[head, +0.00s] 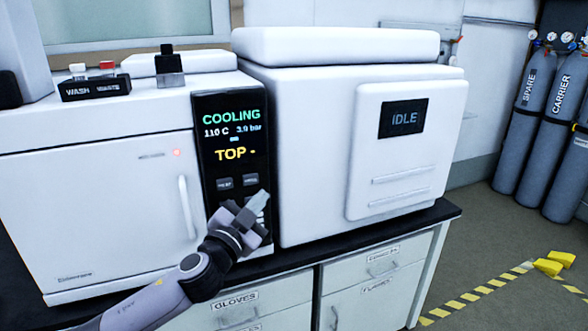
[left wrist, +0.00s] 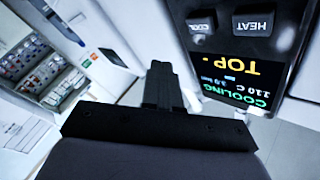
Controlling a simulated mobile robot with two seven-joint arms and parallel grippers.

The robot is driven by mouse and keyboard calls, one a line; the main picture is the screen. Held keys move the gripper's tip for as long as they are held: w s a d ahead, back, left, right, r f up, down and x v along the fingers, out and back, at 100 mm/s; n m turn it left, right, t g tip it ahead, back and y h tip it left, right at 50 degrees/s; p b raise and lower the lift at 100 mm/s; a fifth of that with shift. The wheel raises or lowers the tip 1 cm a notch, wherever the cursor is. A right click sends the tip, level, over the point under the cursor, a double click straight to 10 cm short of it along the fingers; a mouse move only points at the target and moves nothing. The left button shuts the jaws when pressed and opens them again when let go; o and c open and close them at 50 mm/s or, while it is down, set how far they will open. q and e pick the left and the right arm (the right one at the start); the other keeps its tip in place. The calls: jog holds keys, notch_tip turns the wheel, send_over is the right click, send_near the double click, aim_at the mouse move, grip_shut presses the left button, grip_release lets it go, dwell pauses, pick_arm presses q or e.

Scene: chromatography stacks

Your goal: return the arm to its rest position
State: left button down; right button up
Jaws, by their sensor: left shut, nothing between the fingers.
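My left gripper (head: 255,207) is shut and empty. In the head view it is raised in front of the lower part of the black control panel (head: 229,130) on the white instrument. It hides some of the panel's lower buttons. In the left wrist view the shut fingers (left wrist: 160,85) point away from the camera, and the panel (left wrist: 245,60) shows upside down at the upper right. The panel reads COOLING, 110 C and TOP. I cannot tell whether the fingertips touch the panel. My right gripper is in neither view.
The white instrument (head: 100,200) has a closed door with a vertical handle. A second white unit (head: 310,150) reading IDLE stands beside it. Both stand on a dark bench top (head: 400,228) above drawers. Gas cylinders (head: 560,130) and yellow blocks (head: 550,263) are at the right. Open floor lies there.

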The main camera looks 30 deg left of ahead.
pick_arm(q)
jog(key=shift+f, duration=0.1)
jog(key=s+d+f+n+g+h, duration=0.1)
jog(key=s+d+f+g, duration=0.3)
jog(key=f, duration=0.6)
jog(key=s+d+f+n+g+h, duration=0.1)
jog(key=s+d+f, duration=0.3)
jog(key=f, duration=0.6)
jog(key=s+d+f+n+g, duration=0.1)
jog(key=s+d+f+g, duration=0.1)
jog(key=s+f, duration=0.3)
jog(key=s+d+f+n+g+h, duration=0.1)
jog(key=s+d+f+g, duration=0.1)
jog(key=s+f, duration=0.4)
jog(key=s+d, duration=0.1)
jog(key=s, duration=0.4)
jog(key=shift+d+f+h, duration=0.15)
jog(key=shift+f+h, duration=0.05)
jog(key=shift+h, duration=0.1)
